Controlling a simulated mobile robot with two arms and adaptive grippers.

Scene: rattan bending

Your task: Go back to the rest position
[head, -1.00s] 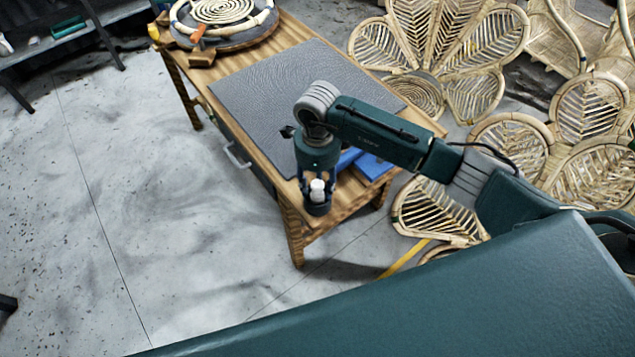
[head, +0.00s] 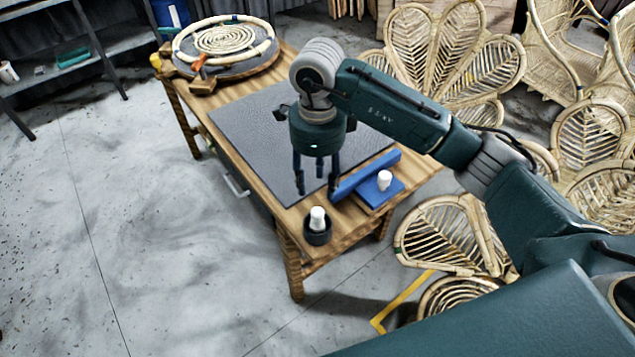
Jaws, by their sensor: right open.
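My right gripper (head: 318,183) hangs above the wooden workbench (head: 270,185), pointing down. Its fingers are spread and hold nothing. Below it, near the bench's front end, a dark round cup (head: 318,236) stands with a white piece (head: 317,217) upright in it. The gripper is clear of the cup. My left gripper does not show.
A blue block (head: 365,175) and a blue plate with a white cylinder (head: 384,180) lie right of the gripper. A grey mat (head: 250,125) covers the bench's middle. A rattan ring (head: 223,38) lies at the far end. Rattan chairs (head: 450,240) stand right. The left floor is open.

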